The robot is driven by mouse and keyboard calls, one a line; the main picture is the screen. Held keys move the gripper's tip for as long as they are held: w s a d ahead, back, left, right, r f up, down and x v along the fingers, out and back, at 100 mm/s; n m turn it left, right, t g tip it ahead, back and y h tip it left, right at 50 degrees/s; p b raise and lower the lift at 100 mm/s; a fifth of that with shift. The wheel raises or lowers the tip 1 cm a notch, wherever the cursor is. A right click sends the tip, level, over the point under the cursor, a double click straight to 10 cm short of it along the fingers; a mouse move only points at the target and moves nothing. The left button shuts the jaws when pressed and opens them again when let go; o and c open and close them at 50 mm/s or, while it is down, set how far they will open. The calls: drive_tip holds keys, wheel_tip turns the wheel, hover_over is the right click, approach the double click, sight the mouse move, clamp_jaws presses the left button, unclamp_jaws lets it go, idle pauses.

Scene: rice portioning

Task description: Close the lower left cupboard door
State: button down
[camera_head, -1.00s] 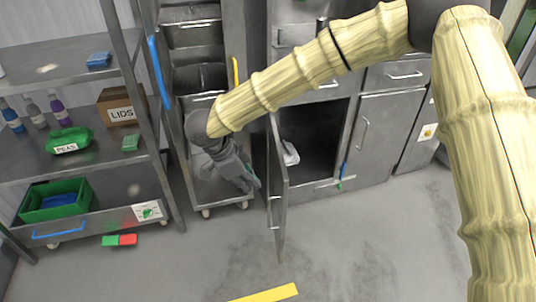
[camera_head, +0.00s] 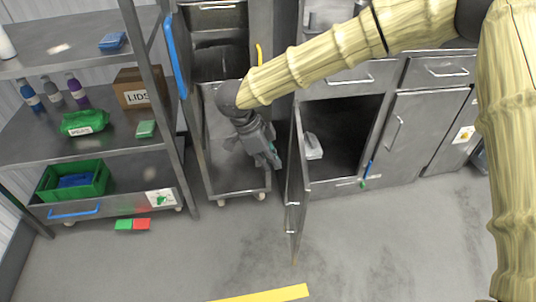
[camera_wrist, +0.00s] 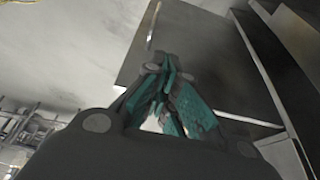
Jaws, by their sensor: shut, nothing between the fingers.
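The lower left cupboard door (camera_head: 296,185) stands wide open, swung out toward the room, seen nearly edge-on in the head view. Its cupboard (camera_head: 345,133) is dark inside, with a white container (camera_head: 313,146) near the opening. My gripper (camera_head: 275,162) is shut and empty, just left of the door, on its outer side. A small gap seems to lie between the fingers and the door; contact is hard to tell. In the wrist view my gripper's teal fingertips (camera_wrist: 172,80) lie in front of a grey panel, apparently the door (camera_wrist: 200,50), with a bar handle (camera_wrist: 153,25).
A wheeled trolley (camera_head: 239,180) stands under my gripper, left of the door. A shelf rack (camera_head: 40,140) with bottles, a LIDS box (camera_head: 132,97) and a green crate (camera_head: 100,183) is at the left. Floor in front of the door is clear.

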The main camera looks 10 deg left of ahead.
drive_tip(key=d+f, duration=0.4)
drive_tip(key=d, duration=0.1)
drive_tip(key=shift+w+d+b, duration=0.3)
drive_tip(key=shift+b, duration=0.15)
drive_tip(key=shift+d+r, duration=0.1)
drive_tip(key=shift+d, duration=0.05)
